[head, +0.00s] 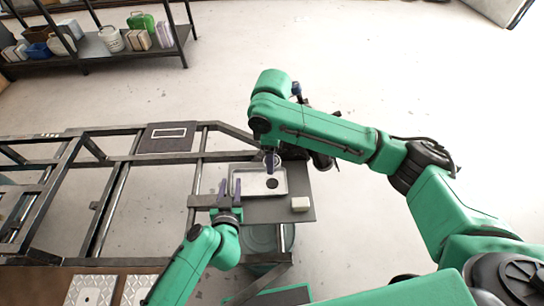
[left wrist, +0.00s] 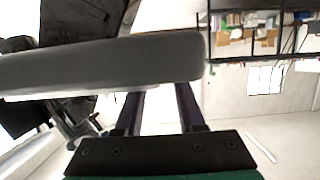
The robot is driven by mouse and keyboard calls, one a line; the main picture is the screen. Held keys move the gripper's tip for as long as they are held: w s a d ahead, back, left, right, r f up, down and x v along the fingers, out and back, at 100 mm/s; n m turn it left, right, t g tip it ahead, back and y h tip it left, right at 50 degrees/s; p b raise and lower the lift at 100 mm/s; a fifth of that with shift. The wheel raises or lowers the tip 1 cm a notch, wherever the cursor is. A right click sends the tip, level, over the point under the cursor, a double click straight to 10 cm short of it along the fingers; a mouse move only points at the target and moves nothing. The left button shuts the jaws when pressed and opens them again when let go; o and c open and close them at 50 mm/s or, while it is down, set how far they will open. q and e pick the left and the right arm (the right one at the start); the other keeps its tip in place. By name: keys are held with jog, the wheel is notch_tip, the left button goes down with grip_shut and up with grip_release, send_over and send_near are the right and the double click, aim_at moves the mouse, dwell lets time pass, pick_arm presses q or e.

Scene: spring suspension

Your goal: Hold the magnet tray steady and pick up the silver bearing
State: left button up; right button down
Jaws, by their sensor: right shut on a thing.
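The magnet tray (head: 240,172) is a shallow metal rectangle on a small grey table, with a dark round disc (head: 272,183) lying in it. My left gripper (head: 230,187) is at the tray's left end, its two purple fingers apart. The left wrist view shows these fingers (left wrist: 160,110) apart, their tips hidden by a grey slab (left wrist: 110,62); I cannot tell if they touch it. My right gripper (head: 272,163) is at the tray's far edge, shut on a small pale ring that looks like the silver bearing (head: 266,157); its fingers partly hide it.
A small pale block (head: 300,204) sits on the table (head: 290,217) right of the tray. A dark metal frame (head: 118,190) extends to the left. A shelf (head: 90,48) with boxes and cans stands at the back left. The floor behind the table is clear.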

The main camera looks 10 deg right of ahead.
pick_arm(q)
jog(key=v, duration=1.2)
